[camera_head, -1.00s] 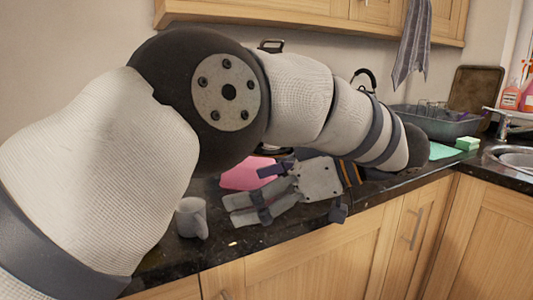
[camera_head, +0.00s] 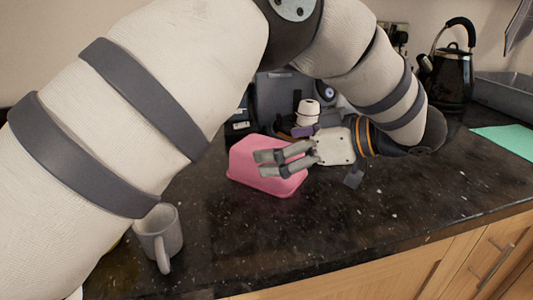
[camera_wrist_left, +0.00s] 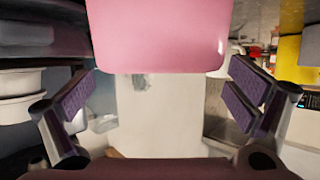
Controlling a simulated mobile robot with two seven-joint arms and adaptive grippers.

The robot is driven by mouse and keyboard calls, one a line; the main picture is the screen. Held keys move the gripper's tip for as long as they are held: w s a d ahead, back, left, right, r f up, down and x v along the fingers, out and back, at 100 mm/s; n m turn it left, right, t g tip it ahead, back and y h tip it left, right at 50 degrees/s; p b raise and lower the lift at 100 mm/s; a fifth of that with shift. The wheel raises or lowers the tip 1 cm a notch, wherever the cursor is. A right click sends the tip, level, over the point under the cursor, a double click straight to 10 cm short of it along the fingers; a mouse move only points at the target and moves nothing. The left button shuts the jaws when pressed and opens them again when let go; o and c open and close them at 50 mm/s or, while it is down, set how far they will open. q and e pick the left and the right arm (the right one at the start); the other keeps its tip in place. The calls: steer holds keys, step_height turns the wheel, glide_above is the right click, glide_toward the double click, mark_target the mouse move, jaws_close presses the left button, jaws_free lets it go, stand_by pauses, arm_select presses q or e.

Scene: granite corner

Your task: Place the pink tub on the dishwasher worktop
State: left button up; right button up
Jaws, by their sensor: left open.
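The pink tub (camera_head: 247,180) sits on the dark speckled worktop (camera_head: 330,226), left of centre in the head view. My left gripper (camera_head: 264,164) comes at it from the right, with its fingers open and overlapping the tub's right part in the picture. In the left wrist view the tub (camera_wrist_left: 158,38) fills the top middle, ahead of and between the spread fingers (camera_wrist_left: 160,96). No grip on it shows, and I cannot tell whether a finger touches it. The fingers hide part of its right side. My right gripper is not in view.
A grey mug (camera_head: 160,234) stands near the worktop's left front, close to my arm. Dark items and a white container (camera_head: 307,112) stand behind the tub. A black kettle (camera_head: 452,72) and a green mat (camera_head: 508,137) are at the right. The front middle worktop is clear.

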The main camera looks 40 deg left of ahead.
mark_target(267, 147)
arm_select(q)
steer(key=x, duration=0.3)
steer(key=shift+s+a, duration=0.15)
steer(key=c, duration=1.4)
